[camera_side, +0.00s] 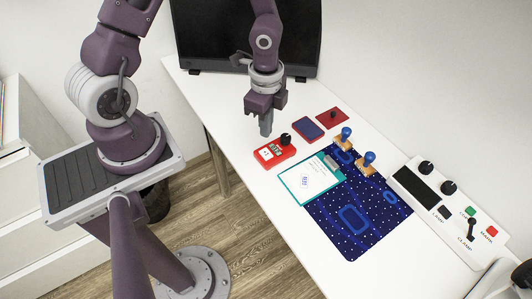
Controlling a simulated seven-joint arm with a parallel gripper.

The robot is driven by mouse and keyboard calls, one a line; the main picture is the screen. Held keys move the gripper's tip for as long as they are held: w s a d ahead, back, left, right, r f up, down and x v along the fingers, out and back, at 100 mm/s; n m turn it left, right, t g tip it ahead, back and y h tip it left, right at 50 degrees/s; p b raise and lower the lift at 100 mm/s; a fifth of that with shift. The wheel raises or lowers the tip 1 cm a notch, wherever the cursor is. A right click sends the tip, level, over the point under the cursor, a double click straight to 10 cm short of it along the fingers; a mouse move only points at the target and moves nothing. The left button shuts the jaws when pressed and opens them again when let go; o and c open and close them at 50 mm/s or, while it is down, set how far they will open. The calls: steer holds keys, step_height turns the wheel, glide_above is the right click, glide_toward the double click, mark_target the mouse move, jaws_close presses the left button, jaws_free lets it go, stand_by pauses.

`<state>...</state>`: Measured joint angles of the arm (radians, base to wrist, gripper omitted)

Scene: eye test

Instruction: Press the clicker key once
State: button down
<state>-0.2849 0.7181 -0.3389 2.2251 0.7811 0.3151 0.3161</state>
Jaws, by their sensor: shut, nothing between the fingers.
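A small red device (275,152) with a white face and a round black knob (285,139) lies near the table's left edge. It looks like the clicker, and the knob may be its key; this view is too small to be sure. My gripper (266,131) points down, shut and empty. In the picture its fingertips are just above and left of the red device and left of the black knob. I cannot tell its height over the table. No contact with the device shows.
Right of the device are a blue pad (307,130), a red pad (332,117), two blue-handled stamps (346,134) (369,159), a teal clipboard (290,181) and a dark blue mat (352,240). A control panel (437,212) lies far right; a black monitor (200,35) stands behind.

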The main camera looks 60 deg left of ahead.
steer(key=shift+r, duration=1.2)
stand_by(2.5)
steer(key=s+a+r+n+t+y, duration=0.25)
steer(key=r+n, duration=0.35)
steer(key=r, duration=0.9)
steer(key=s+d+r+n+t+h, duration=0.1)
steer(key=s+d+r+n, duration=0.1)
steer(key=s+r+n, duration=0.1)
steer(key=s+d+r+n+t+h, duration=0.1)
steer(key=s+d+r+n+t, duration=0.1)
steer(key=s+r, duration=0.4)
steer(key=shift+s+d+n, duration=0.4)
steer(key=shift+s+n, duration=0.1)
steer(key=shift+s, duration=0.7)
steer(key=shift+h, duration=0.25)
